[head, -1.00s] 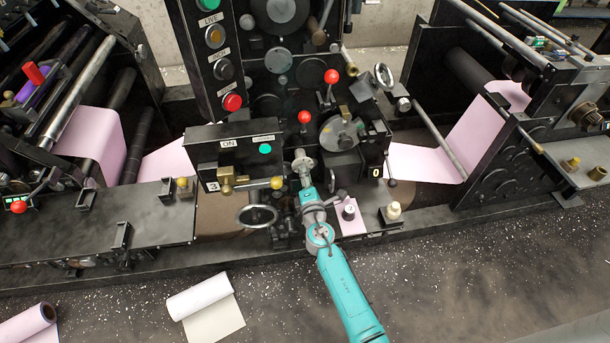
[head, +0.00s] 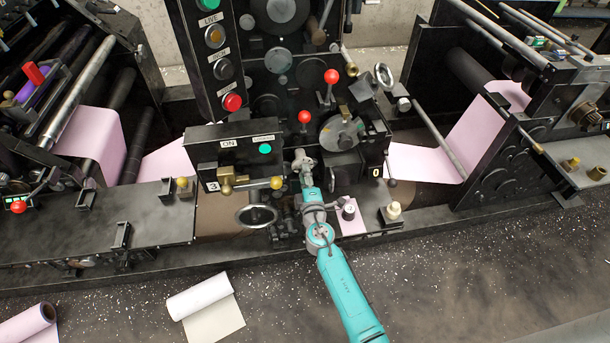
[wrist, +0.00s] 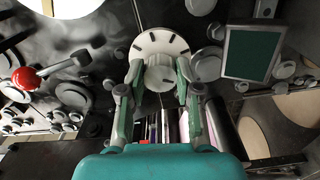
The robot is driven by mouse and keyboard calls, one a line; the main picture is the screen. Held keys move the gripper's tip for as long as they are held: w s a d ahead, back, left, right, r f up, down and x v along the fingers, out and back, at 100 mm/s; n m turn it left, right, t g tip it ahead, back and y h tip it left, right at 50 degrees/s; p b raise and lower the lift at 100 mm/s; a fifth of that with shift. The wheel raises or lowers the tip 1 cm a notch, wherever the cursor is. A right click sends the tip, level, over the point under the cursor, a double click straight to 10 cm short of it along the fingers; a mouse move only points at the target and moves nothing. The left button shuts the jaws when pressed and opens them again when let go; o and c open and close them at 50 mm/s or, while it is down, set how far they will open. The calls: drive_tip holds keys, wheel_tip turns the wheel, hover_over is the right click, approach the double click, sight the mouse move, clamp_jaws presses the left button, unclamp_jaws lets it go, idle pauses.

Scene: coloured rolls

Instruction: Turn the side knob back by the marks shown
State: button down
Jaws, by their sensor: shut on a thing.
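The side knob (wrist: 158,76) is a pale round grip in front of a white dial (wrist: 158,40) with several dark marks around its rim. In the wrist view, my gripper (wrist: 159,72) has one finger on each side of the knob and is shut on it. In the head view, my gripper (head: 304,172) reaches the machine's front at the knob (head: 301,158), below a red ball lever. The knob is small there and its marks cannot be read.
A brass valve with a yellow ball handle (head: 277,183) and a handwheel (head: 257,216) sit left of my gripper. A black box with a "0" label (head: 376,171) is on the right. A red ball lever (wrist: 27,77) shows in the wrist view. Paper rolls (head: 200,294) lie on the floor.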

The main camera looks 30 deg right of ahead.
drive_tip(key=c, duration=0.8)
unclamp_jaws()
drive_tip(key=v, duration=1.2)
drive_tip(key=shift+d, duration=0.1)
